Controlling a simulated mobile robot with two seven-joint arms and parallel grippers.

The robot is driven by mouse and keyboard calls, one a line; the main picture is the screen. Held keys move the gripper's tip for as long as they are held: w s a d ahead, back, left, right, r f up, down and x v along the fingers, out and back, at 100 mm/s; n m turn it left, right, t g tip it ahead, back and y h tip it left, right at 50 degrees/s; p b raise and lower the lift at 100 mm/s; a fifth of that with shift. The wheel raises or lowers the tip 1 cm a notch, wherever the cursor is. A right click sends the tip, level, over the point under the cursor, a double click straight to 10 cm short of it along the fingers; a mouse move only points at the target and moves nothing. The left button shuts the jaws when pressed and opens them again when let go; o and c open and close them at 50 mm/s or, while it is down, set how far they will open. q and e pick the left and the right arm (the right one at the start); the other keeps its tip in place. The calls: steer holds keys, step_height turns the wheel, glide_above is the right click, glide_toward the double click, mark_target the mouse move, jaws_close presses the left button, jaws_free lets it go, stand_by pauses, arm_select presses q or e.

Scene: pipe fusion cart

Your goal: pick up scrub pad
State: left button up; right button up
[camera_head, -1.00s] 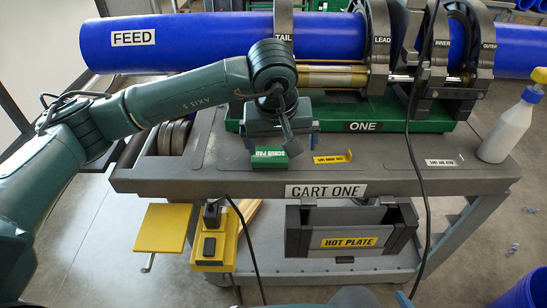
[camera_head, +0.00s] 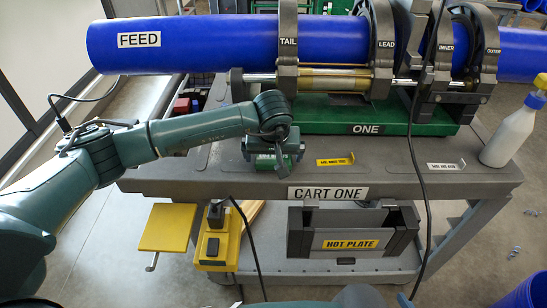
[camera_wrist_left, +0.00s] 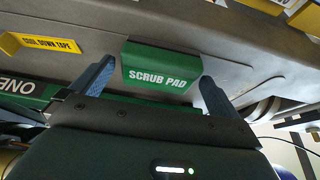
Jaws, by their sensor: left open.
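The green scrub pad (camera_head: 268,166), a small block with white lettering, lies on the grey top of cart one near its front edge. In the head view my left gripper (camera_head: 273,152) is right over it and hides part of it. In the left wrist view the scrub pad (camera_wrist_left: 160,66) shows between the two blue fingers of the left gripper (camera_wrist_left: 156,74). The fingers are apart, one on each side, with visible space between them and the pad. The height left between fingertips and cart top is hard to tell. My right gripper is not in view.
The green base (camera_head: 365,115) of the pipe clamp machine stands behind the pad, holding the blue feed pipe (camera_head: 200,42). A yellow tape marker (camera_head: 335,161) lies to the right. A spray bottle (camera_head: 508,135) stands at the right end. A black cable (camera_head: 414,150) hangs across the cart.

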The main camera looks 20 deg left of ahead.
mark_target(274, 157)
arm_select(q)
steer(key=shift+w+f, duration=0.25)
steer(key=shift+f, duration=0.35)
steer(key=shift+c, duration=0.4)
steer(key=c, duration=0.9)
step_height(274, 157, up, 10)
steer(key=shift+r+b, duration=0.1)
steer(key=shift+b, duration=0.4)
